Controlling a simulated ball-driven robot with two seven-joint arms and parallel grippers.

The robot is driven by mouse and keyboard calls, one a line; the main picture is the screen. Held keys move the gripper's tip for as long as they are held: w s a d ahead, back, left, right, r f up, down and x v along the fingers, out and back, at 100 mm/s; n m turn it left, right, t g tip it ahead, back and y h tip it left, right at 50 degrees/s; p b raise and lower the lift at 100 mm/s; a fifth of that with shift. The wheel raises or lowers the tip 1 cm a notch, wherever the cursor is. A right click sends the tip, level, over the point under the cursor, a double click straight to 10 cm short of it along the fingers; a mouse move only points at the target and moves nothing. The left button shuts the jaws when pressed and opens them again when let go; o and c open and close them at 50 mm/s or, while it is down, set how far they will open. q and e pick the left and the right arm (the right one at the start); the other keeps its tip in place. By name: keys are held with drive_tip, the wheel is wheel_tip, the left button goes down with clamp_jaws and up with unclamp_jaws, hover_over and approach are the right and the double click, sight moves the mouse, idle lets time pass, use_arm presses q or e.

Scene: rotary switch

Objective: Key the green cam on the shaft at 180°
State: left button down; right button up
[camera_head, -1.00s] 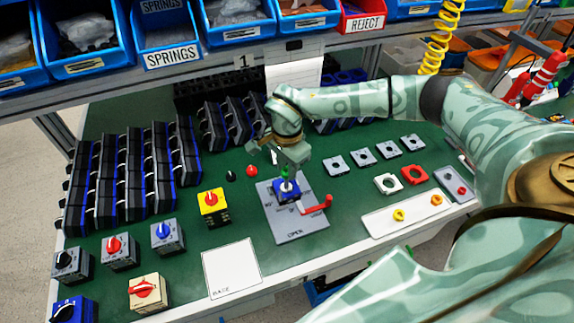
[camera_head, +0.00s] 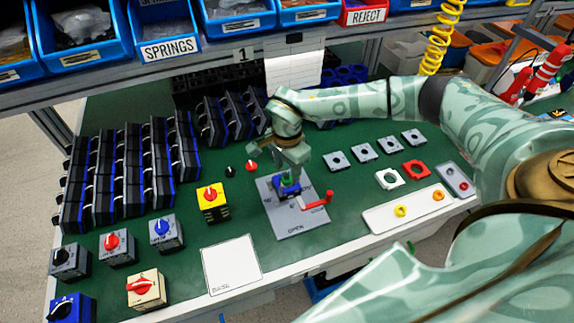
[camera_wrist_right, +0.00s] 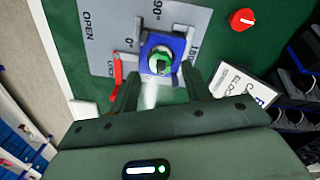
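The green cam (camera_wrist_right: 160,62) sits on the blue block (camera_wrist_right: 178,45) of the grey fixture plate; the cam shows in the head view (camera_head: 287,190) just under my right gripper (camera_head: 290,174). A pale upright piece, perhaps the shaft, shows blurred beside the cam in the wrist view. The fingers of my right gripper (camera_wrist_right: 160,78) are apart, one on each side of the cam, with a gap visible to it. The cam's key angle is too small to read. The plate (camera_head: 295,227) carries OPEN, 0° and 90° marks and a partly hidden 180° mark. My left gripper is not in view.
A red lever (camera_head: 318,201) sticks out at the plate's right side. A red knob (camera_head: 251,166) and a yellow switch (camera_head: 212,203) stand to the left. A white BASE card (camera_head: 231,265) lies in front. Grey, white and red square parts lie to the right.

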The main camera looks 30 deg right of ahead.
wheel_tip(320, 180, up, 16)
drive_tip(key=p, duration=0.3)
drive_tip(key=shift+r, duration=0.2)
